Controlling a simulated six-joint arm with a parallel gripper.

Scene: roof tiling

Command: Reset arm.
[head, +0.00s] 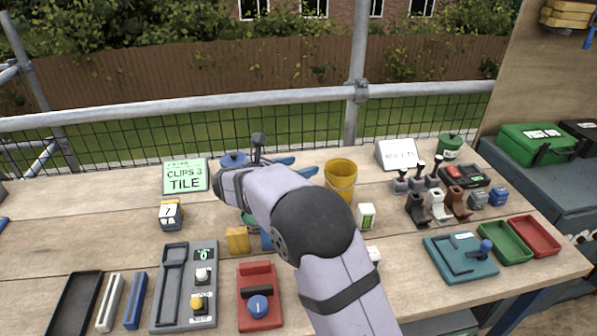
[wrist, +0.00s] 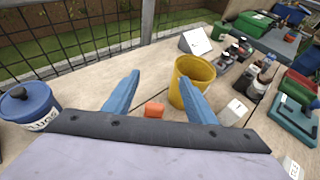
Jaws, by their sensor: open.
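My arm reaches over the wooden bench in the head view. My gripper (head: 283,167) points toward the back of the bench, and its blue fingers show past the wrist. In the wrist view my gripper (wrist: 160,100) is open, its two blue fingers spread apart with nothing held between them. A small orange block (wrist: 154,110) lies on the bench beyond the gap. A yellow bucket (wrist: 194,70) stands behind the right finger, which overlaps it in the picture; I cannot tell if they touch. The bucket (head: 341,178) also shows right of my gripper in the head view.
A blue lidded pot (wrist: 28,106) stands left of the gripper. A green "CLIPS 3 TILE" sign (head: 185,176) stands at the back left. A red device (head: 259,296), a grey panel (head: 208,255) and a teal tray (head: 450,262) lie in front. A mesh railing (head: 120,155) runs behind the bench.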

